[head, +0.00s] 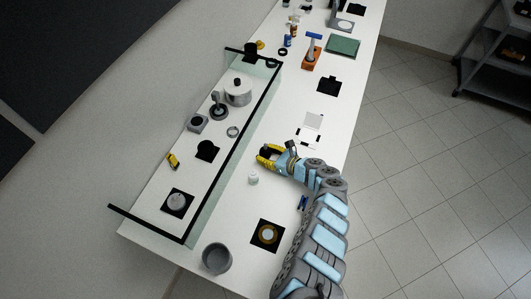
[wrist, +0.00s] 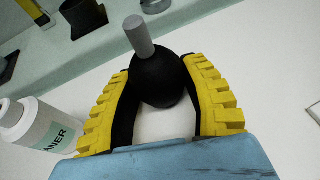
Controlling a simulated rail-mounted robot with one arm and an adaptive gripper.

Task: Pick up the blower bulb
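The blower bulb (wrist: 158,80) is a round black bulb with a grey nozzle pointing up and slightly left in the wrist view. It sits between the two yellow fingers of my gripper (wrist: 158,74), near their tips. The fingers flank it closely on both sides with little or no gap; I cannot tell whether they press on it. In the head view my gripper (head: 266,153) is low over the bench, in front of the glass screen, and the bulb is hard to make out between the fingers.
A white cleaner bottle (wrist: 40,125) stands close left of my gripper; it also shows in the head view (head: 253,178). The glass screen (head: 225,165) with a black rail runs along the bench. A grey cup (head: 216,258) and a black square mount (head: 267,236) stand at the near end.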

